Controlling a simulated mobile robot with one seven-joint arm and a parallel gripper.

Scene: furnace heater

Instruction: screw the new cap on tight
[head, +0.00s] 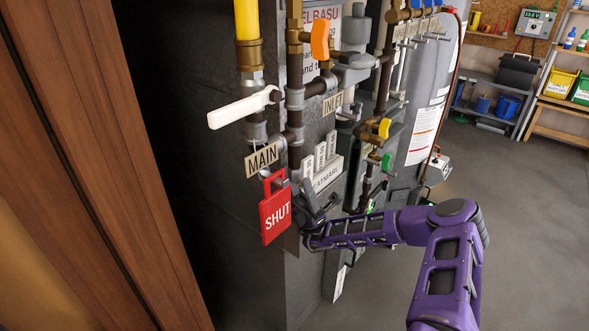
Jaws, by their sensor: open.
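My gripper (316,203) is at the end of my purple arm, low in front of the grey wall. It is open, its dark fingers just right of the red SHUT tag (275,213). The dark vertical pipe (294,118) runs down above the gripper. Its lower end is partly hidden behind the tag and the gripper. I cannot make out a new cap, and I see nothing held between the fingers.
A white-handled valve (243,108) sits left of the pipe, with a MAIN label (262,160) below it. Small white signs (327,172) are close above my gripper. More pipes and a grey tank (428,90) stand to the right. The floor (500,200) at right is clear.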

